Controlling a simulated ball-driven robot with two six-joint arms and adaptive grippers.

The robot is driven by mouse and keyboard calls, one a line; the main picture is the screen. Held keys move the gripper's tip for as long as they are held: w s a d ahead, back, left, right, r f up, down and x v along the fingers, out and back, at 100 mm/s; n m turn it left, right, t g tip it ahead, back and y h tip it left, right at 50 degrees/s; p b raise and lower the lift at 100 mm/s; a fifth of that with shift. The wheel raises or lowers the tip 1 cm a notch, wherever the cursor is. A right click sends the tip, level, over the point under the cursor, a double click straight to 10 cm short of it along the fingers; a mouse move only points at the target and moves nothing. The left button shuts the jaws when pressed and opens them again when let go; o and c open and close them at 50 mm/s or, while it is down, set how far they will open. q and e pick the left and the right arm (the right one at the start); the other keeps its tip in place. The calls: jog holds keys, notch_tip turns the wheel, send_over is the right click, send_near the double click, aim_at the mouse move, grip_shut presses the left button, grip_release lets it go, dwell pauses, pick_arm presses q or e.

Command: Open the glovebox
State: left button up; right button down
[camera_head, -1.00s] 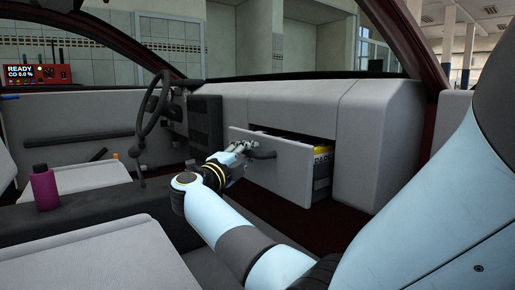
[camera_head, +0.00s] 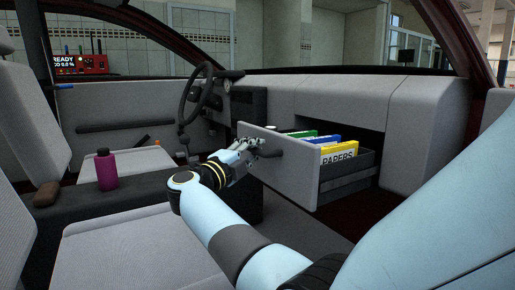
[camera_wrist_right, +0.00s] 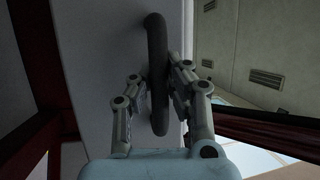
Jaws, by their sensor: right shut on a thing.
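The glovebox (camera_head: 290,170) is a grey drawer pulled well out of the dashboard, with coloured folders inside, one yellow and marked PAPERS (camera_head: 339,152). Its dark handle (camera_head: 268,153) is on the front panel. My right gripper (camera_head: 248,149) is at the handle. In the right wrist view the fingers of my right gripper (camera_wrist_right: 155,95) are shut around the dark curved handle (camera_wrist_right: 157,60), one on each side. The glovebox front shows beside it as a pale panel (camera_wrist_right: 95,70). My left gripper is not in view.
The dashboard (camera_head: 330,98) runs behind the drawer, with the steering wheel (camera_head: 196,100) to the left. A purple bottle (camera_head: 106,170) stands on the console (camera_head: 135,192). A grey seat (camera_head: 120,245) lies at the lower left. A red device (camera_head: 80,65) is at the far left.

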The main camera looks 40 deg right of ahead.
jog(key=shift+a+f, duration=0.25)
jog(key=c, duration=1.2)
grip_release()
jog(key=shift+c, duration=0.2)
jog(key=shift+r, duration=0.1)
jog(key=v, duration=0.7)
jog(key=shift+a, duration=0.25)
